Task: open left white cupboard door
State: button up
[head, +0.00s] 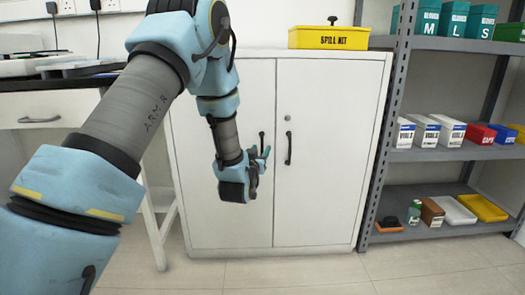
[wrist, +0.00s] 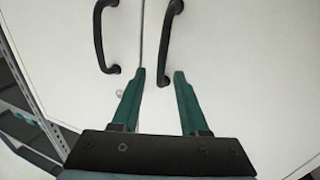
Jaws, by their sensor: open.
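The white cupboard (head: 330,170) stands against the wall with both doors closed. Its left door (head: 222,225) is partly covered by my arm. The left door's black handle (head: 262,138) is upright, its lower part hidden behind my gripper (head: 264,152). In the wrist view, which is upside down relative to the head view, this handle (wrist: 167,45) is the right-hand one. One end of it appears between the open, empty fingertips of my gripper (wrist: 161,74). I cannot tell whether they touch it.
The right door's handle (head: 289,148) is close beside, with a lock above it. A yellow spill kit box (head: 329,38) sits on the cupboard. A grey shelf rack (head: 455,154) stands right; a drawer desk (head: 45,115) stands left. Floor in front is clear.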

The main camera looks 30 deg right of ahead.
aim_at(262, 148)
jog(key=shift+x, duration=1.55)
grip_shut()
